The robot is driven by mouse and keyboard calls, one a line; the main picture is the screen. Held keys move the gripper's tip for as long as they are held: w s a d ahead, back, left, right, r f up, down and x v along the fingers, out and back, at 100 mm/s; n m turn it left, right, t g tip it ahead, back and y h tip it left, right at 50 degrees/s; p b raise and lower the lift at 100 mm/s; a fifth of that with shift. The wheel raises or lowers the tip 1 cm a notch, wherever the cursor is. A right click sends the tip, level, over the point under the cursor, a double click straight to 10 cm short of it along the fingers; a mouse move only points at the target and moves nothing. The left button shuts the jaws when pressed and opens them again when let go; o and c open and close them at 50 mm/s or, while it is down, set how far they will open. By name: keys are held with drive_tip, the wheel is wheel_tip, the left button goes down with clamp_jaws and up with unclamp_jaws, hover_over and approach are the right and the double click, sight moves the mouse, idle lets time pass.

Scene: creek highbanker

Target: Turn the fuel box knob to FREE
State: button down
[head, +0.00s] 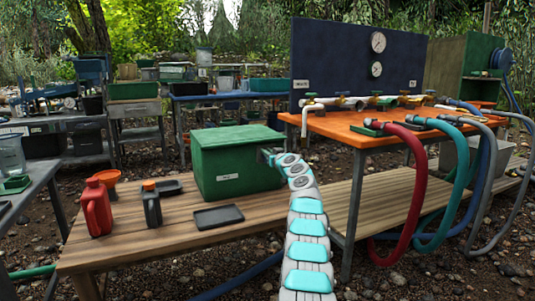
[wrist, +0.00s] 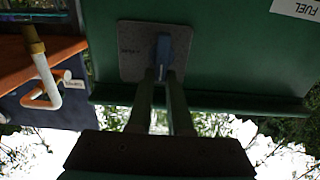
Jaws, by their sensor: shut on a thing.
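The green fuel box (head: 225,170) stands on the low wooden bench, its lid down. In the wrist view its green side (wrist: 230,60) fills the upper part, with a white FUEL label at the top right. A grey plate (wrist: 130,66) on that side carries a blue knob (wrist: 164,46), which looks lined up with the fingers. Small lettering on the plate's left is too small to read. My gripper (wrist: 161,76) is shut on the knob. In the head view my gripper (head: 267,155) meets the box's right side, and the knob is hidden.
A red jug (head: 96,208), a dark bottle (head: 152,205) and a black tray (head: 218,216) sit on the bench (head: 150,250). An orange table (head: 350,128) with pipes and hanging hoses (head: 407,205) stands close at the right.

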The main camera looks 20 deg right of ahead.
drive_tip(key=shift+d+f+m+p, duration=0.4)
drive_tip(key=shift+d+f+m, duration=0.05)
drive_tip(key=shift+m, duration=2.55)
drive_tip(key=shift+d+f+m+p, duration=0.35)
drive_tip(key=shift+d+f+m, duration=0.1)
drive_tip(key=shift+m, duration=2.55)
drive_tip(key=shift+d+f+m+p, duration=0.4)
drive_tip(key=shift+d+m, duration=0.05)
drive_tip(key=shift+m, duration=2.55)
drive_tip(key=c, duration=0.8)
unclamp_jaws()
drive_tip(key=shift+c, duration=0.2)
drive_tip(key=shift+a, duration=0.1)
